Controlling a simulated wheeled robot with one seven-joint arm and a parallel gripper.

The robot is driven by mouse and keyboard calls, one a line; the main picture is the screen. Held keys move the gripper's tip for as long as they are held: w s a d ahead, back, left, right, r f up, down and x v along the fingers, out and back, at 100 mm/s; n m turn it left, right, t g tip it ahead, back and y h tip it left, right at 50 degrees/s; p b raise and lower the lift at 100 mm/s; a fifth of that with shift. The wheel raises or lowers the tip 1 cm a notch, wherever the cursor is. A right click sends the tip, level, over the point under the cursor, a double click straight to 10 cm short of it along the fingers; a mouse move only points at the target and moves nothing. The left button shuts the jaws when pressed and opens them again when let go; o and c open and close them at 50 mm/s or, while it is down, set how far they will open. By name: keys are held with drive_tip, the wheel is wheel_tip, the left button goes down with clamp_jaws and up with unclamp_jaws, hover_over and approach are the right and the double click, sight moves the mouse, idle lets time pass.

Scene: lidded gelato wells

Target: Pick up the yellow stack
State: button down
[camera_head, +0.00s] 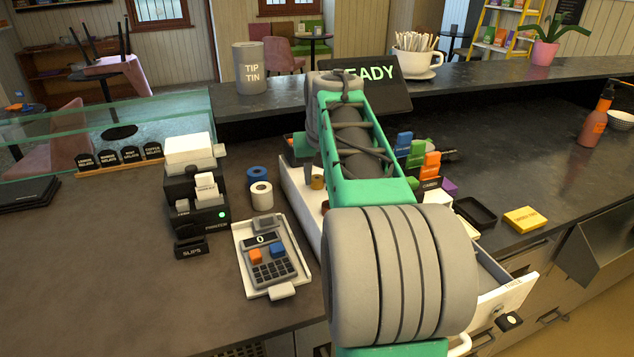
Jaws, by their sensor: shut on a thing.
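A flat yellow stack (525,219) with dark lettering on top lies on the dark counter at the right, beside a small black tray. Nothing touches it in this view. My teal and grey arm fills the middle of the picture and reaches away over an open white drawer (488,298). My gripper is hidden behind the arm, so its fingers and anything between them do not show.
Blue, green and orange blocks (416,153) stand beyond my arm. The black tray (475,212) is empty. A sauce bottle (595,118) stands far right.

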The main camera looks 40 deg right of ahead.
sight(316, 175)
drive_tip(key=shift+r, duration=0.55)
drive_tip(key=v, duration=0.2)
drive_tip(key=shift+w+r, duration=0.1)
drive_tip(key=shift+r, duration=0.35)
drive_tip(key=s+a+r+p, duration=0.3)
drive_tip(key=s+a+r, duration=0.2)
drive_tip(key=s+r, duration=0.4)
drive_tip(key=s, duration=0.3)
drive_tip(key=shift+s+a, duration=0.15)
drive_tip(key=shift+a, duration=0.25)
